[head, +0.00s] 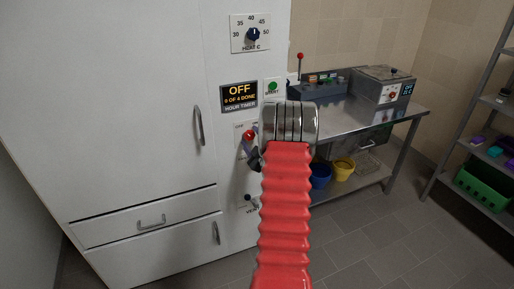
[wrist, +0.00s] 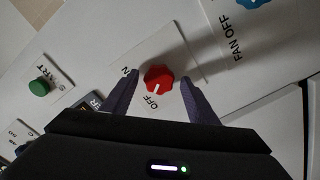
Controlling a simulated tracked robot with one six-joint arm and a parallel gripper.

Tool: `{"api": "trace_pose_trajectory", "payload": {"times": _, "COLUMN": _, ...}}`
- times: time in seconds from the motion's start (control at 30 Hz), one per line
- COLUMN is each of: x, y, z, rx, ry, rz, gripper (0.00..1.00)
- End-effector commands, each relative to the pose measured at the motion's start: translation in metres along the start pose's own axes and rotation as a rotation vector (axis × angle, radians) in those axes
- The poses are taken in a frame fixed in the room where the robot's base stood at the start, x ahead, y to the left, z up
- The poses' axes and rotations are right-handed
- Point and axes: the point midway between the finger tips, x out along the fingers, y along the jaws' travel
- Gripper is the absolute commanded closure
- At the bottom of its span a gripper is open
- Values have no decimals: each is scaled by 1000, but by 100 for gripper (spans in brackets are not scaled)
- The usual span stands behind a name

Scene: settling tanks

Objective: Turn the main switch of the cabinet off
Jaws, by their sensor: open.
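The white cabinet (head: 150,110) fills the left of the head view. Its red switch knob (head: 249,135) sits on a white plate on the control strip. In the wrist view the red knob (wrist: 158,78) lies between the two fingertips, with the word OFF beside it and ON partly hidden by a finger. A white mark on the knob shows on the side toward OFF. My gripper (wrist: 160,76) is open, with a dark finger on each side of the knob. Contact cannot be told. In the head view my red arm hides most of the gripper.
A green START button (head: 272,86), a dark timer display (head: 239,95) reading OFF and a blue heat dial (head: 253,34) are above the knob. A vent knob (head: 248,197) is below. A steel bench (head: 400,112) stands right; a shelf rack (head: 480,110) is farther right.

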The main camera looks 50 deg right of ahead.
Motion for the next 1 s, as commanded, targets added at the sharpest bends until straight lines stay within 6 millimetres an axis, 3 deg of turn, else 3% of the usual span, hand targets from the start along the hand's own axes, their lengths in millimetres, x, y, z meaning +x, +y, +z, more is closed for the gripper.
{"api": "trace_pose_trajectory", "payload": {"times": 0.27, "x": -32, "y": 0, "z": 1, "rx": 1, "ry": -3, "rz": 0, "gripper": 46}}
{"api": "trace_pose_trajectory", "payload": {"times": 0.8, "x": -121, "y": -1, "z": 1, "rx": 0, "ry": -3, "rz": -1, "gripper": 46}}
{"api": "trace_pose_trajectory", "payload": {"times": 1.0, "x": -134, "y": -1, "z": 1, "rx": 0, "ry": -1, "rz": -1, "gripper": 46}}
